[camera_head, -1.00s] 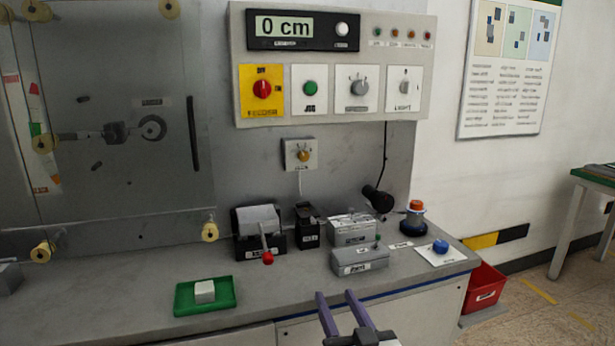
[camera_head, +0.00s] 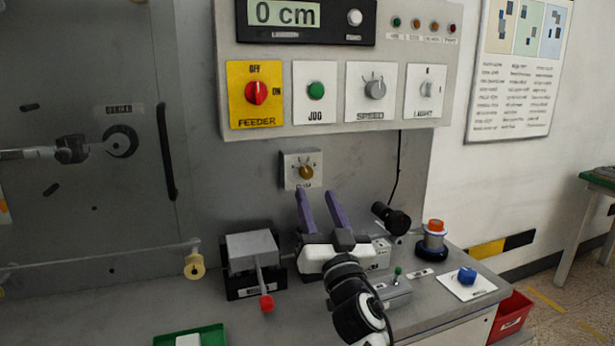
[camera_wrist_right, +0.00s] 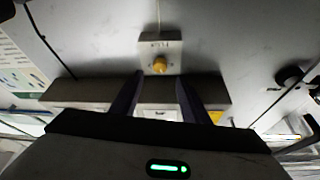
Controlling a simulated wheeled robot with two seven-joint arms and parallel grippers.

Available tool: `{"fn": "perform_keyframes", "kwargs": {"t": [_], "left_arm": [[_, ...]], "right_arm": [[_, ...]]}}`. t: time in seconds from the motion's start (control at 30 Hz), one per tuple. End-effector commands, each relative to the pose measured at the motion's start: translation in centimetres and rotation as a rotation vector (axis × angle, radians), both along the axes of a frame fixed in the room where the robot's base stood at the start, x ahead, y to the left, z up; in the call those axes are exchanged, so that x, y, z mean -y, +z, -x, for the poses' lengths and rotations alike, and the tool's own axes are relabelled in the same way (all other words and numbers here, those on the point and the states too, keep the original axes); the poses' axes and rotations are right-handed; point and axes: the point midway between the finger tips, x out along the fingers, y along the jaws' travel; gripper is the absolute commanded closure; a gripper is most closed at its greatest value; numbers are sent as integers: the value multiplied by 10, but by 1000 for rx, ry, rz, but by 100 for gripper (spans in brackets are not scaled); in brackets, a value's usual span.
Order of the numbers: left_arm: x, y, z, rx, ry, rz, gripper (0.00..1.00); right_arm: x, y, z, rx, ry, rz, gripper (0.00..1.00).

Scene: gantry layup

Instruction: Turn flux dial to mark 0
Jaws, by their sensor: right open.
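The flux dial (camera_head: 305,171) is a small brass-coloured knob on a pale square plate on the grey wall panel, below the control box. Its lettering is too small to read. My right gripper (camera_head: 319,192) has its two purple fingers raised, apart and empty, just below and a little right of the dial. In the right wrist view the dial (camera_wrist_right: 159,64) lies ahead, between and beyond the open fingertips (camera_wrist_right: 157,76), with a visible gap. My left gripper is not in view.
The control box (camera_head: 335,90) with the feeder switch (camera_head: 256,92) hangs above the dial. Below stand a grey lever device (camera_head: 252,263), a black cylinder on a cord (camera_head: 391,218), an orange-topped bottle (camera_head: 433,240) and a blue knob (camera_head: 467,275). The wall around the dial is clear.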

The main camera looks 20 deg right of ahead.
Motion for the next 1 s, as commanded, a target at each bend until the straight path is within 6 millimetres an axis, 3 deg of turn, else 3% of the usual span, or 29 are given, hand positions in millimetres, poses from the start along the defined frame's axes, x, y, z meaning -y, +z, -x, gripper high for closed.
{"fn": "perform_keyframes", "kwargs": {"t": [0.1,0.33,0.77,0.8,1.0], "left_arm": [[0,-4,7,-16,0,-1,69],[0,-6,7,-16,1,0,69],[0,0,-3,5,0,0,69],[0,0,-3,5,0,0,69],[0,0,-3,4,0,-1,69]], "right_arm": [[1,11,-23,2,-1,1,58],[3,22,-56,0,-1,1,58],[3,27,-68,-1,1,-1,58],[3,27,-68,-1,1,-1,60],[3,27,-67,-1,0,0,94]]}}
